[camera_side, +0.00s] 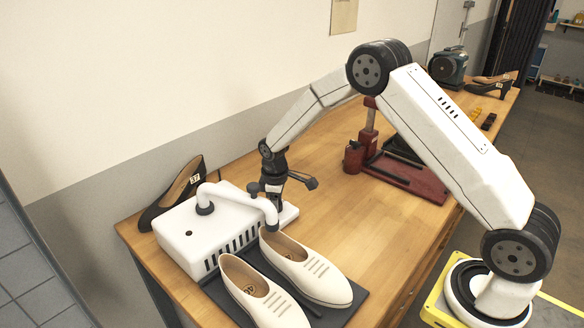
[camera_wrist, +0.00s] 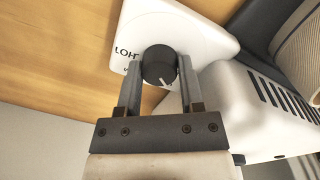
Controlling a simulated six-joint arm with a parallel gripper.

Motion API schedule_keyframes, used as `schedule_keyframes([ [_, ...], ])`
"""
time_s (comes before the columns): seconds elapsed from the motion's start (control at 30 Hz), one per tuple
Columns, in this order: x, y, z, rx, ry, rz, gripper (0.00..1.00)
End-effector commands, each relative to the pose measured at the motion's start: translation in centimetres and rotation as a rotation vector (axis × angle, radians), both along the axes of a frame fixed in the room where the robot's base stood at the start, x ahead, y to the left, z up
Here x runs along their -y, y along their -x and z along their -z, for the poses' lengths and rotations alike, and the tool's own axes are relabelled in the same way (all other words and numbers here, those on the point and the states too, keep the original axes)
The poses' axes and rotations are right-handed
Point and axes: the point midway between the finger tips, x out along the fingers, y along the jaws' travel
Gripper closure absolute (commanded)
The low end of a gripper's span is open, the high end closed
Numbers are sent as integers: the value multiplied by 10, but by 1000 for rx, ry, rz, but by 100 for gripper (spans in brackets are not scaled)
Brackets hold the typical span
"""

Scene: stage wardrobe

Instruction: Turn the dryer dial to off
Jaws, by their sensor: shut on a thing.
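The dryer (camera_side: 212,236) is a white box with dark side slots and a bent white pipe, standing at the near left of the wooden bench. In the wrist view its dial (camera_wrist: 159,64) is a round black knob with a pale pointer line, on a white plate (camera_wrist: 185,28). Black lettering on the plate is partly hidden, so the dial's setting cannot be read. My gripper (camera_wrist: 159,75) has its two grey fingers shut on the dial, one on each side. In the side view my gripper (camera_side: 272,200) is low behind the pipe, and the dial is hidden.
A pair of cream shoes (camera_side: 325,278) stands on a dark mat (camera_side: 352,305) in front of the dryer. A black shoe (camera_side: 180,192) leans behind it. A dark red press (camera_side: 405,178) stands to the right. The bench's front middle (camera_side: 375,235) is clear.

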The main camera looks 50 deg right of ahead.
Motion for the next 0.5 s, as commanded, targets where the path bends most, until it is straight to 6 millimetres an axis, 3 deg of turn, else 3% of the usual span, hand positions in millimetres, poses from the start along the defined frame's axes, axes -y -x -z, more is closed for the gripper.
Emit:
schedule_keyframes([
  [0.5, 1, 0, 0, -1, -1, -373, 100],
])
